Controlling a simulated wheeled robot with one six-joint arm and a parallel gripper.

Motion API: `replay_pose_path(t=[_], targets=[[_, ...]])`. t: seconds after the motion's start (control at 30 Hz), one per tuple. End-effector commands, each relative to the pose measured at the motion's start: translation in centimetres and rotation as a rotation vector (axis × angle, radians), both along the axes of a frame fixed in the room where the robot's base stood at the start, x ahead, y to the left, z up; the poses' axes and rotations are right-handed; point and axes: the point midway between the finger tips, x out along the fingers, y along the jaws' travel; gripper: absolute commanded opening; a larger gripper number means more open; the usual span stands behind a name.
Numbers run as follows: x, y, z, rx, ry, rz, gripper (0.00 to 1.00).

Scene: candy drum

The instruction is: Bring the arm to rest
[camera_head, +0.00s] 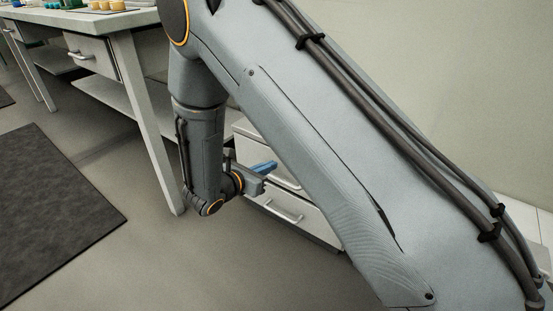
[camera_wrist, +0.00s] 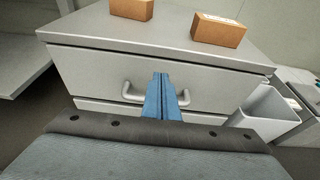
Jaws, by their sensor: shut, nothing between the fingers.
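My arm crosses the head view, with its forearm hanging down beside the workbench. My gripper (camera_head: 265,166) is low in front of a grey drawer cabinet (camera_head: 318,218), with its blue fingers pointing right. In the wrist view my gripper (camera_wrist: 161,76) is shut and empty, its blue fingers together. The fingertips overlap the handle (camera_wrist: 134,92) of the upper drawer in that picture. I cannot tell whether they touch it. The drawers look closed. My arm hides much of the cabinet in the head view.
Two orange-brown boxes (camera_wrist: 218,30) (camera_wrist: 132,9) sit on the cabinet top. A pale open bin (camera_wrist: 262,112) stands right of the cabinet. A workbench (camera_head: 122,22) with a drawer stands at the left. A dark mat (camera_head: 52,212) lies on the floor, with open floor around it.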

Motion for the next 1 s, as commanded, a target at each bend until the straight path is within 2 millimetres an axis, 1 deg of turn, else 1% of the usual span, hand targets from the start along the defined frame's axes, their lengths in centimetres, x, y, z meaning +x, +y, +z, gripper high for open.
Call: replay_pose_path(t=[0.03,0.1,0.2,0.4,0.57,0.67,0.77,0.87,0.97,1.0], targets=[[-1.0,1.1,0.6,-0.001,0.000,0.008,0.00],[-2.2,2.2,1.0,0.000,0.001,0.011,0.00],[-3.5,3.2,1.4,0.000,0.001,0.011,0.00],[-5.0,4.2,1.9,-0.001,0.002,0.007,0.00],[-5.2,4.3,2.0,0.000,0.002,0.003,0.00],[-5.6,3.8,2.5,0.021,0.003,-0.024,0.00],[-6.6,2.4,4.0,0.080,0.006,-0.105,0.00],[-8.8,0.4,6.1,0.184,0.010,-0.235,0.00],[-11.7,-1.5,8.0,0.309,0.014,-0.385,0.00],[-12.9,-2.1,8.7,0.360,0.015,-0.445,0.00]])
